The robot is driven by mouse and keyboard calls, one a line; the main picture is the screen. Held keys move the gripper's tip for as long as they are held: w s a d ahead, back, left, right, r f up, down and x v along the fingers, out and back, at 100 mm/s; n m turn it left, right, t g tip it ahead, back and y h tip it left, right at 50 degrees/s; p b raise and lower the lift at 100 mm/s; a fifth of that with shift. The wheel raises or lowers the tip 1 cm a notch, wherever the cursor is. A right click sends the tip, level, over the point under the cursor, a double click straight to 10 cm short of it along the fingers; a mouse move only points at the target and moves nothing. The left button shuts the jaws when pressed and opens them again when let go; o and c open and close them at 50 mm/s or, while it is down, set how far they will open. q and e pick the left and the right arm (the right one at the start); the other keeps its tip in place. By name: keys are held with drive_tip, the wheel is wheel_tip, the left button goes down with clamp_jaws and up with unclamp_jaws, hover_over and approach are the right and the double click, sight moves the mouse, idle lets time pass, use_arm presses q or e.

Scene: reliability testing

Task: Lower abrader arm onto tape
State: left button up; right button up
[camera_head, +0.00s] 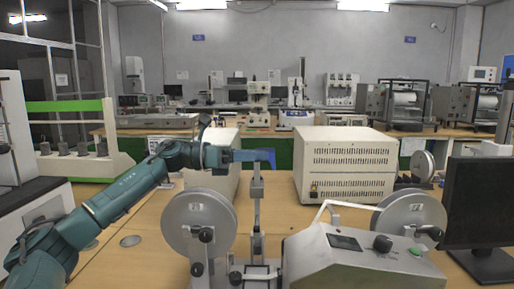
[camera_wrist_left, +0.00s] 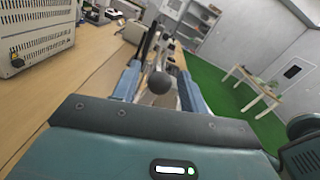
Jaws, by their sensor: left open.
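The abrader machine (camera_head: 345,262) stands on the table at the front, with a grey reel (camera_head: 188,215) on its left and another reel (camera_head: 425,212) on its right. The abrader arm (camera_head: 257,212) stands upright beside the left reel. A white strip (camera_head: 335,204), perhaps the tape, runs near the right reel. My left gripper (camera_head: 264,156) is at the top of the upright arm, its blue fingers pointing right. In the left wrist view, a dark round knob (camera_wrist_left: 158,82) shows between the open fingers (camera_wrist_left: 157,88); contact cannot be told. My right gripper is out of view.
A beige vented box (camera_head: 345,168) stands behind the machine and also shows in the left wrist view (camera_wrist_left: 38,32). A dark monitor (camera_head: 486,212) stands at the right edge. Bare tabletop (camera_head: 150,262) lies left of the left reel. Benches with instruments line the back.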

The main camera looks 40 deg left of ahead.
use_arm(q)
drive_tip(key=shift+w+d, duration=0.2)
drive_tip(key=shift+d, duration=0.05)
clamp_jaws()
idle(0.4)
